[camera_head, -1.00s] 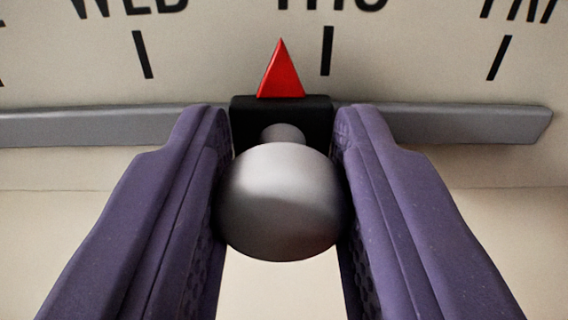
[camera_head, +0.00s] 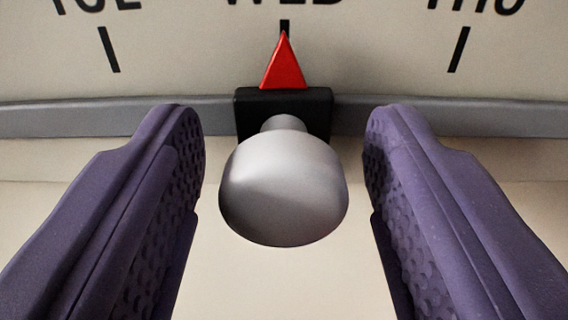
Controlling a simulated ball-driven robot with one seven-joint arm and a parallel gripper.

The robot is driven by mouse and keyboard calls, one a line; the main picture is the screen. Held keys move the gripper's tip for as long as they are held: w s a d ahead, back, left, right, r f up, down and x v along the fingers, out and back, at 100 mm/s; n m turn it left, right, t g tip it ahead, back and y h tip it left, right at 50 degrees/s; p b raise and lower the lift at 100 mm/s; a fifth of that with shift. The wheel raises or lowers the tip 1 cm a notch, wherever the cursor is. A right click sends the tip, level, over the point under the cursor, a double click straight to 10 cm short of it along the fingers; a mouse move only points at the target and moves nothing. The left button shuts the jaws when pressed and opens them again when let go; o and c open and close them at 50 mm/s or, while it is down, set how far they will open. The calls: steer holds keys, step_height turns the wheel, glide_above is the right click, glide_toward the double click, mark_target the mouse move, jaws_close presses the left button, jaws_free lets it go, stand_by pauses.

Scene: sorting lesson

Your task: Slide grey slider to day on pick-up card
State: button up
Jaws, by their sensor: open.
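The grey slider knob (camera_head: 283,190) sits in the middle of the head camera view, on a black block (camera_head: 250,112) that rides on a grey rail (camera_head: 420,116). A red pointer (camera_head: 283,66) stands on top of the block and points up at the tick under WED. My gripper (camera_head: 283,145) is open, with one purple finger on each side of the knob. A gap shows between the knob and each finger.
The rail runs out of view on both sides. A tick at the left (camera_head: 109,49) stands under TUE, and one at the right (camera_head: 459,49) under THU. The day names are cut off at the top. No obstacle shows along the visible rail.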

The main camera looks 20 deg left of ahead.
steer(key=p+v, duration=0.1)
steer(key=v, duration=0.6)
steer(key=shift+s, duration=0.2)
steer(key=shift+d+r, duration=0.1)
steer(key=s+d+r+m+h, duration=0.1)
steer(key=s+r+h, duration=0.15)
steer(key=r, duration=0.65)
steer(key=s+d+r+m+h, duration=0.1)
steer(key=d+r+h, duration=0.15)
steer(key=r, duration=0.65)
steer(key=s+r+m+g, duration=0.1)
steer(key=s+r, duration=1.3)
steer(key=s, duration=0.2)
steer(key=shift+s+m+g+h, duration=0.25)
steer(key=shift+m+g+h, duration=0.05)
steer(key=shift+g, duration=0.1)
